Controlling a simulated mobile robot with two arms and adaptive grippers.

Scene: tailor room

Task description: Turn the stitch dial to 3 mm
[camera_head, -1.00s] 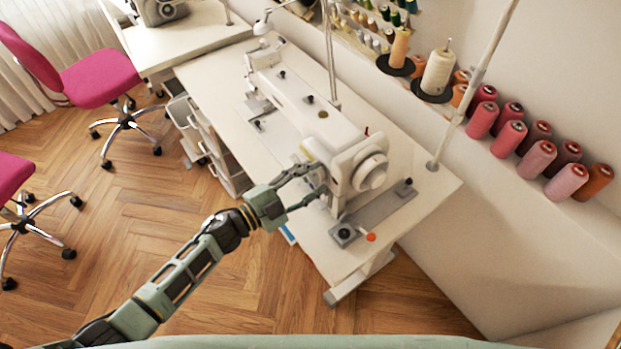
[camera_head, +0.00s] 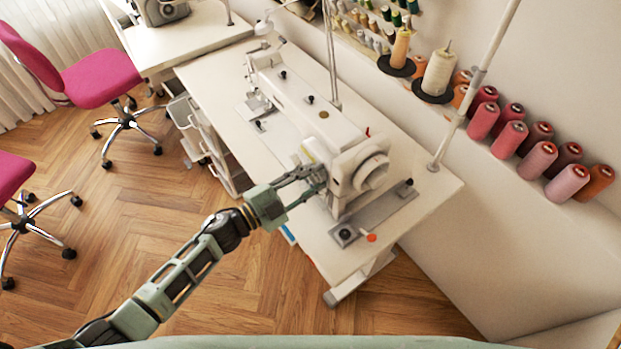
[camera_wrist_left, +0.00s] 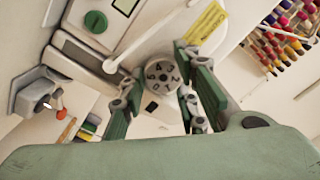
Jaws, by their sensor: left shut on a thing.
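The white sewing machine (camera_head: 300,105) lies along the table. My left gripper (camera_head: 319,181) is at the side of its near end, by the handwheel (camera_head: 371,173). In the left wrist view the round grey stitch dial (camera_wrist_left: 162,75), with dark marks on its face, sits between the two fingers of my left gripper (camera_wrist_left: 160,82). The gripper is shut on the dial, one finger at each side. The dial's marks are too small to read. In the head view the gripper covers the dial. My right gripper is in no view.
The white table (camera_head: 400,222) carries the machine. A thin stand pole (camera_head: 470,95) rises at its right. Red and pink thread spools (camera_head: 537,160) line the wall ledge. A green round knob (camera_wrist_left: 96,21) shows in the wrist view. Pink chairs (camera_head: 100,77) stand on the floor at left.

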